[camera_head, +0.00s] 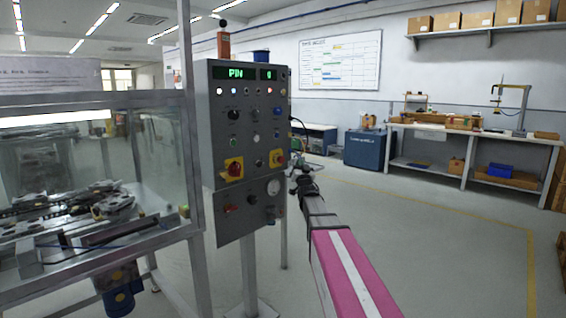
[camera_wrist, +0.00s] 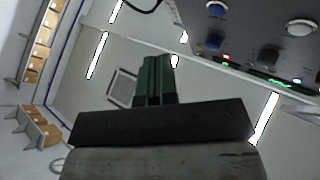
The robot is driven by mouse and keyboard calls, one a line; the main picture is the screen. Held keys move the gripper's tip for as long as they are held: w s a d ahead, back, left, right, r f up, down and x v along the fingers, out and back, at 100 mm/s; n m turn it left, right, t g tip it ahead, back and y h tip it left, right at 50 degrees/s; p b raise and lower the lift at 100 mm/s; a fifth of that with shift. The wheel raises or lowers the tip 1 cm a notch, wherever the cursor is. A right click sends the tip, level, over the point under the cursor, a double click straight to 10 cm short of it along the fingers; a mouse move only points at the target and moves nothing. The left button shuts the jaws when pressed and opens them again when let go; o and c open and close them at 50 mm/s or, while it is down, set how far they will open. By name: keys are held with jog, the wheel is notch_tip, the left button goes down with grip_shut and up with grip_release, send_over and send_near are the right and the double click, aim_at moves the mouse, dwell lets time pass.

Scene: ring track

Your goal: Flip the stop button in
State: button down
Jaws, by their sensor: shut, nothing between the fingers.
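The grey control panel (camera_head: 246,120) stands upright left of centre in the head view. My gripper (camera_head: 299,172) is at the panel's right edge, close to the right red control, shut and empty. In the wrist view its dark green fingers (camera_wrist: 156,78) are together, and the panel (camera_wrist: 235,50) fills the upper right, apart from them. Neither red control shows clearly there.
A lower box with a gauge (camera_head: 273,187) and levers hangs beneath the panel. A glass-sided machine (camera_head: 90,170) stands at the left. Workbenches (camera_head: 470,140) and a blue cabinet (camera_head: 368,149) stand farther back. The floor on the right is open.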

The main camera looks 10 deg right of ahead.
jog(key=w+a, duration=0.4)
jog(key=w, duration=0.1)
jog(key=shift+w, duration=0.25)
jog(key=shift+w+a, duration=0.15)
jog(key=shift+a, duration=0.05)
dwell(1.9)
jog(key=shift+w+a, duration=0.15)
jog(key=shift+w+a, duration=0.3)
jog(key=shift+w, duration=0.15)
dwell(1.0)
jog(key=shift+s+d, duration=0.1)
jog(key=shift+s, duration=0.05)
jog(key=shift+s+d, duration=0.45)
jog(key=shift+s, duration=0.15)
jog(key=shift+s, duration=0.1)
jog(key=s+d, duration=0.1)
jog(key=s, duration=0.1)
jog(key=s+d, duration=0.1)
jog(key=d, duration=0.1)
jog(key=shift+s, duration=0.4)
dwell(0.3)
